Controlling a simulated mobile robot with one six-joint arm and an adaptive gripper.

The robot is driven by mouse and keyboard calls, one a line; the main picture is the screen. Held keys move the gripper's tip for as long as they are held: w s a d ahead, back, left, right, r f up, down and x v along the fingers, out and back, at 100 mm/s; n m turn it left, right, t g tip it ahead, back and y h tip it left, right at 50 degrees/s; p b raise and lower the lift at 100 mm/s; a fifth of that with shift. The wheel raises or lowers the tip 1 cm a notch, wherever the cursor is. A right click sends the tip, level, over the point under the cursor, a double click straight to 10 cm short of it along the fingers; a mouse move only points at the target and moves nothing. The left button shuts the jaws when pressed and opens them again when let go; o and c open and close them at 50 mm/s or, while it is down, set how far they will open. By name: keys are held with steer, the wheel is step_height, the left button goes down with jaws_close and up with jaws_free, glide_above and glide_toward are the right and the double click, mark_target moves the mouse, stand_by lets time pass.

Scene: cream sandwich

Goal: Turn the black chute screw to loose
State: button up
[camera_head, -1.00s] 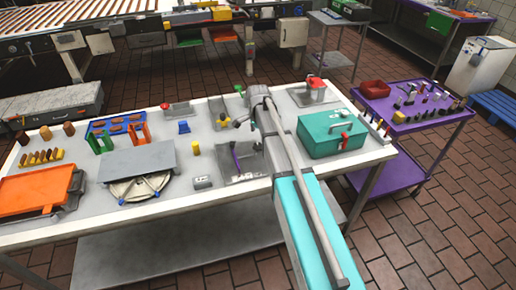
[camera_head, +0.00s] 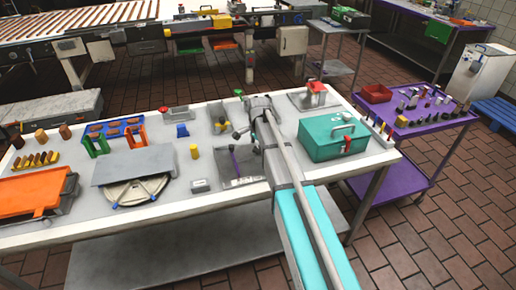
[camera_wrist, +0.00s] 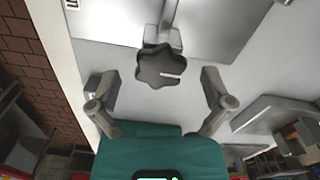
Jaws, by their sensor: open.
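The black chute screw (camera_wrist: 158,67) is a dark lobed knob with a pale line on its face. It shows in the wrist view at the end of a grey rod, near a grey metal plate (camera_wrist: 205,22). The knob lies just beyond the fingertips, and I see no contact. In the head view my gripper (camera_head: 222,127) is above the middle of the white table (camera_head: 95,222); I cannot make out the knob there.
A teal box (camera_head: 325,150) with a red latch stands right of my arm. A small bracket with a purple rod (camera_head: 233,160) is in front of my gripper. A grey slab (camera_head: 135,165) and an orange tray (camera_head: 35,192) lie to the left. A purple cart (camera_head: 440,118) stands at the right.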

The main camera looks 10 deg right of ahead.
steer(key=c, duration=1.1)
steer(key=shift+c, duration=0.2)
